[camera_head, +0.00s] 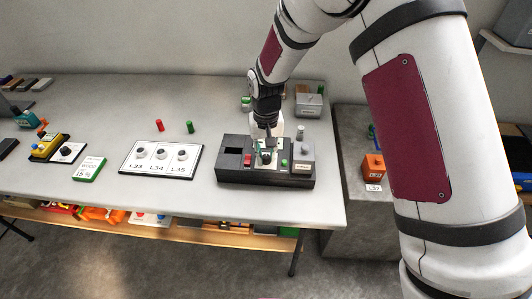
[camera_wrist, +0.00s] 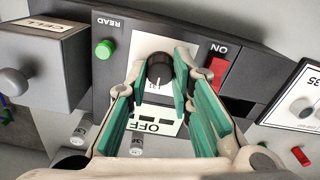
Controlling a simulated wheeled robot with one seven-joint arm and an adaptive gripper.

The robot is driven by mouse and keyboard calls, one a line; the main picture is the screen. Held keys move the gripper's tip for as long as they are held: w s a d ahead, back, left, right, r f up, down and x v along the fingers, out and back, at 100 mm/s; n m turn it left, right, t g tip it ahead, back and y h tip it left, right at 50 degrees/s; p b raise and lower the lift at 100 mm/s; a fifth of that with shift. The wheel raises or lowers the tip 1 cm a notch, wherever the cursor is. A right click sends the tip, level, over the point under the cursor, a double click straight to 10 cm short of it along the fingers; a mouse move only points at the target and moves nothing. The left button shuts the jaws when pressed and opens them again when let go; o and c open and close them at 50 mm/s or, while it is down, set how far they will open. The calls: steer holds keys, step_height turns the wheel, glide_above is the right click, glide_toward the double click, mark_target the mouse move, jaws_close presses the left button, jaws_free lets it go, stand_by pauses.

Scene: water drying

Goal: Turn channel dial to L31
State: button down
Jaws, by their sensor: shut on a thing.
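The channel dial (camera_wrist: 158,72) is a small black knob with a white pointer line, set in a white plate on a dark grey instrument (camera_head: 228,172). In the wrist view the pointer runs down toward the plate's lower part, where a small mark is too blurred to read surely. My gripper (camera_wrist: 161,80) has its green-padded fingers on both sides of the dial, closed on it. In the head view my gripper (camera_head: 267,150) reaches down onto the instrument's middle and partly hides the plate and dial.
A red switch (camera_wrist: 217,72) marked ON and a green button (camera_wrist: 104,49) marked READ flank the dial. A grey knobbed block (camera_wrist: 35,72) sits beside them. A white holder (camera_head: 130,165) labelled L33, L34, L35 stands to the left.

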mark_target(266, 156)
steer(key=c, duration=1.4)
jaws_free()
steer(key=shift+r, duration=0.1)
step_height(266, 156, up, 12)
steer(key=shift+f, duration=0.1)
steer(key=s+d+r+m+t, duration=0.1)
steer(key=s+d+r+t, duration=0.1)
steer(key=s+d+r, duration=1.25)
steer(key=s+d, duration=0.2)
steer(key=s, duration=0.2)
steer(key=s+d+r+t, duration=0.1)
steer(key=s+d, duration=0.2)
steer(key=s, duration=0.2)
steer(key=s+d+r+m+t+p, duration=0.1)
steer(key=s+d+r, duration=0.1)
steer(key=s, duration=0.3)
steer(key=shift+s+d, duration=0.35)
steer(key=shift+d, duration=0.05)
